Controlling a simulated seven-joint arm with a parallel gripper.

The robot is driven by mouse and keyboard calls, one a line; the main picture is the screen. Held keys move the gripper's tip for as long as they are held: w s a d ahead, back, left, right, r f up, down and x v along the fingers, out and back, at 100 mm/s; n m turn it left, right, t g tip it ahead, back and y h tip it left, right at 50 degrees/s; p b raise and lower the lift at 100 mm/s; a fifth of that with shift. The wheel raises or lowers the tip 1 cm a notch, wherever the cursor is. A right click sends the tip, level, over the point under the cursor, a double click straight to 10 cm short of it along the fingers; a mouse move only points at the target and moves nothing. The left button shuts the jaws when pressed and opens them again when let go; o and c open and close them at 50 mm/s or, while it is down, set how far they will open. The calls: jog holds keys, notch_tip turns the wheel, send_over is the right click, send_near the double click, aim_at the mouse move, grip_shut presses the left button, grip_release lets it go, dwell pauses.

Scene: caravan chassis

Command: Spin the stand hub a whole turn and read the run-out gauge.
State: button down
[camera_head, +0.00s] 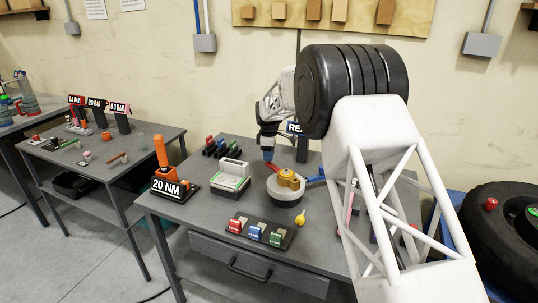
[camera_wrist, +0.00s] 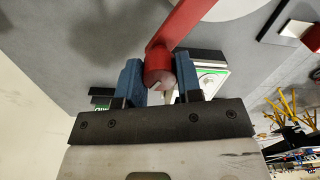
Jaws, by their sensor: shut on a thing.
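The stand hub (camera_head: 290,179) is a golden-yellow piece on a round grey and white base (camera_head: 285,197), on the middle table. My gripper (camera_head: 268,157) is just behind and left of it, pointing down. In the wrist view my blue fingers (camera_wrist: 159,82) are shut on a red handle (camera_wrist: 159,66), a round peg at the end of a red bar (camera_wrist: 190,22). The red part also shows below my gripper in the head view (camera_head: 271,167). Whether the bar joins the hub is hidden. A dark sign reading "RE" (camera_head: 293,128) is partly hidden by my arm; no gauge reading shows.
A white and green box (camera_head: 230,183), an orange "20 NM" tool (camera_head: 162,157) and a tray of coloured blocks (camera_head: 260,231) stand on the table (camera_head: 190,211). My white arm covers the right side. A second table (camera_head: 60,158) stands left, a tyre (camera_head: 500,225) right.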

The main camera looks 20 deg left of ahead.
jog(key=c, duration=0.8)
grip_release()
jog(key=shift+r, duration=0.1)
jog(key=shift+r, duration=3.85)
jog(key=shift+d, duration=0.1)
